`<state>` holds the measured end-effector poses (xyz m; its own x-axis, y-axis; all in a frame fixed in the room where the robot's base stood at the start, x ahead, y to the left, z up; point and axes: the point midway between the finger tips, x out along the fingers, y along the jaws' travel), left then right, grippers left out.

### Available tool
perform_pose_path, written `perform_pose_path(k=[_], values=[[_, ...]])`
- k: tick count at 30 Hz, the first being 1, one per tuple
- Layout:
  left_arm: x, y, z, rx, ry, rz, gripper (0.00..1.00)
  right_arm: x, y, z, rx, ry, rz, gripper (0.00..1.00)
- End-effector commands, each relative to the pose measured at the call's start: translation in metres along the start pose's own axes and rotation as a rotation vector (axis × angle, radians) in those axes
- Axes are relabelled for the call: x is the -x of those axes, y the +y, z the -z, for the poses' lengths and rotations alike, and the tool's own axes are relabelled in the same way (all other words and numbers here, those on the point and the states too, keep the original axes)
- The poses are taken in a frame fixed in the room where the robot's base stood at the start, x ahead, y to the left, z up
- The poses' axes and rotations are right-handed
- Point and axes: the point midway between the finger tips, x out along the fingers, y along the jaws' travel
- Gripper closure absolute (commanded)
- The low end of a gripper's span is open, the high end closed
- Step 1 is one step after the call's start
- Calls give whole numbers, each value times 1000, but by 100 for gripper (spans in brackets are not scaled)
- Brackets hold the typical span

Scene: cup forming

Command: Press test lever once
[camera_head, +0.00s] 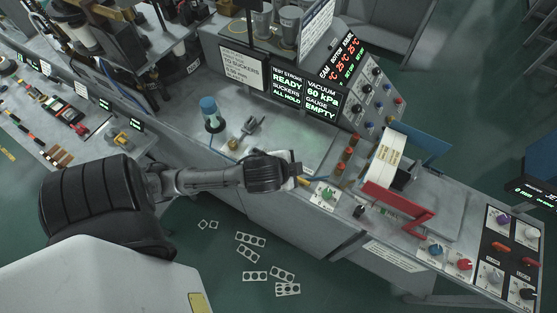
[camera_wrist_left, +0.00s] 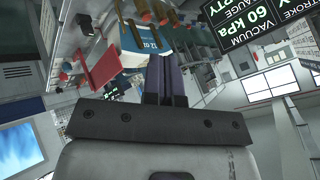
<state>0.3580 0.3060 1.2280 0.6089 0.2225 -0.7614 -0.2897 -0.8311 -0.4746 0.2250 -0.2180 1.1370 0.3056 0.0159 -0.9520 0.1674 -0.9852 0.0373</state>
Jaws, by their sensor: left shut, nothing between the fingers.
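My left arm reaches in from the left in the head view. Its gripper (camera_head: 299,173) is over the front edge of the grey bench. In the left wrist view the two dark fingers (camera_wrist_left: 165,78) are together, with nothing between them. A small control with a yellow-green part (camera_head: 328,192) is just right of the gripper; I cannot tell whether it is the test lever. The display (camera_head: 287,85) reads test stroke READY, suckers ALL HOLD. My right gripper is not in view.
A blue-topped cup-like part (camera_head: 209,113) and a small grey fixture (camera_head: 250,126) stand on the bench. A red bracket (camera_head: 398,208) and a white roll (camera_head: 383,160) are to the right. Knobs (camera_head: 464,264) line the right end. Punched strips (camera_head: 282,274) lie on the floor.

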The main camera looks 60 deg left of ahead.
Motion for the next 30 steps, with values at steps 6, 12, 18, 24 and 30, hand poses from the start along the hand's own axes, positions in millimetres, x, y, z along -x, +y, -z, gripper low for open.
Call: perform_pose_path(k=[6, 12, 18, 24, 30], values=[[-23, -57, 10, -189, -2, 124, 100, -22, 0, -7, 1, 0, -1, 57], [-36, -104, 7, -328, -61, 159, 100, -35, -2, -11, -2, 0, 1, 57], [-44, -148, -12, -435, -176, 117, 100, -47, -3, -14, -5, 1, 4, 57], [-45, -177, -53, -480, -330, -71, 100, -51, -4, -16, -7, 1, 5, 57], [-49, -149, -79, -422, -355, -372, 100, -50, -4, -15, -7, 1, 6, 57]])
